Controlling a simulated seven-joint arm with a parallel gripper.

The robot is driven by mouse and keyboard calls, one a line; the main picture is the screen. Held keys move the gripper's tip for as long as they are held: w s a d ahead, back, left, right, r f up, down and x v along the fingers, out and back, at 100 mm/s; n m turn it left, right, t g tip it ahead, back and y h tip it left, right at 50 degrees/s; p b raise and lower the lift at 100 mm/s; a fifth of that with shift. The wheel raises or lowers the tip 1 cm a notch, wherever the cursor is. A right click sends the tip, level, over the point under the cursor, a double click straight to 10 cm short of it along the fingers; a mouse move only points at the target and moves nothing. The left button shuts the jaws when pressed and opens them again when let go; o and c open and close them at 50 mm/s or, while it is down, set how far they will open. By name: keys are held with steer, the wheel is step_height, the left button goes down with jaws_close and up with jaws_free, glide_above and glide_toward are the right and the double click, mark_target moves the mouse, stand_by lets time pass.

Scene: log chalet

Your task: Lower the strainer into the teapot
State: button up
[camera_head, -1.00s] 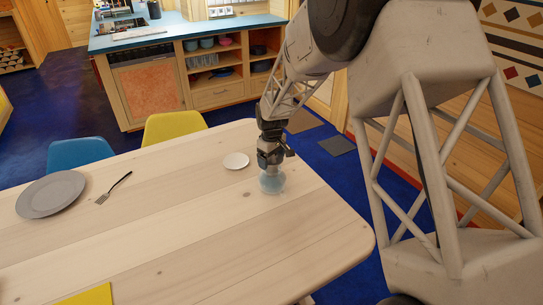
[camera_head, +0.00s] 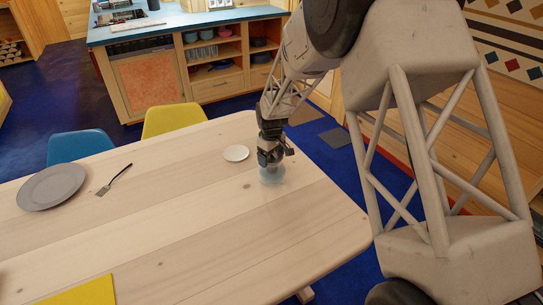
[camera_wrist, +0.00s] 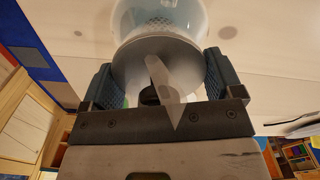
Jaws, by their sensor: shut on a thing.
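The teapot (camera_head: 272,178) is a small, clear, bluish glass vessel standing upright on the table near its right end. My gripper (camera_head: 270,161) is directly above it, pointing down, and hides its top. In the wrist view the two fingers of my gripper (camera_wrist: 158,85) stand on either side of the strainer (camera_wrist: 135,66), shut on it. Its round grey top and a pale upright fin face the camera. A mesh pattern shows through the glass of the teapot (camera_wrist: 188,14) beyond the disc, so the strainer's lower part appears inside the glass. Whether it is fully seated I cannot tell.
A small white saucer (camera_head: 236,153) lies just left of the teapot. The table's right edge is close to the teapot.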

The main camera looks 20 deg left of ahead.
steer(key=shift+s+d+f, duration=0.1)
steer(key=shift+f, duration=0.3)
steer(key=o, duration=0.8)
steer(key=shift+c, duration=0.2)
steer(key=shift+r, duration=0.3)
steer(key=shift+r, duration=4.4)
